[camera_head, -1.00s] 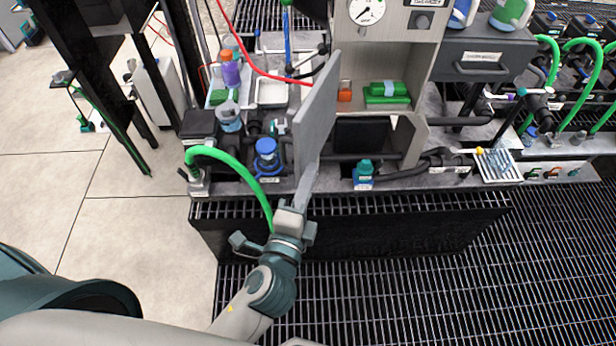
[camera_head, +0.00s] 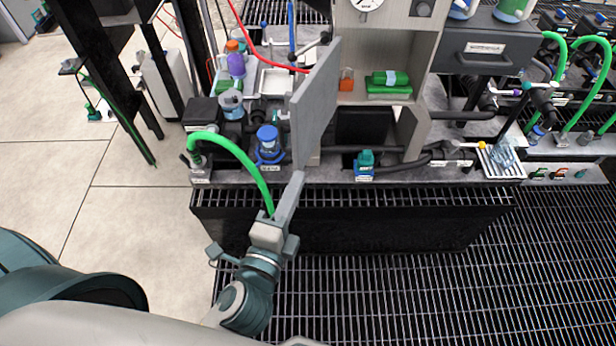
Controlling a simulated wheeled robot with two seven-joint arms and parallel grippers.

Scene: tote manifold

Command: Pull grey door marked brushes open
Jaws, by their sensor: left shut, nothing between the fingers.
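The grey door (camera_head: 316,103) stands swung out from the front of the grey cabinet (camera_head: 417,38), seen nearly edge-on, and the cabinet's inside shows to its right. I cannot read any marking on the door from here. Green items (camera_head: 389,84) and a small orange item (camera_head: 346,80) sit on the shelf inside. My left gripper (camera_head: 294,182) is shut and empty, just below the door's lower edge. I cannot tell whether its tip touches the door. My right gripper is not in view.
A green hose (camera_head: 233,150) arches close to my left gripper. A blue-capped valve (camera_head: 268,143) and a teal-capped bottle (camera_head: 365,161) stand near the bench's front edge. A grey drawer (camera_head: 484,50) is at the right. The grating floor (camera_head: 420,295) in front is clear.

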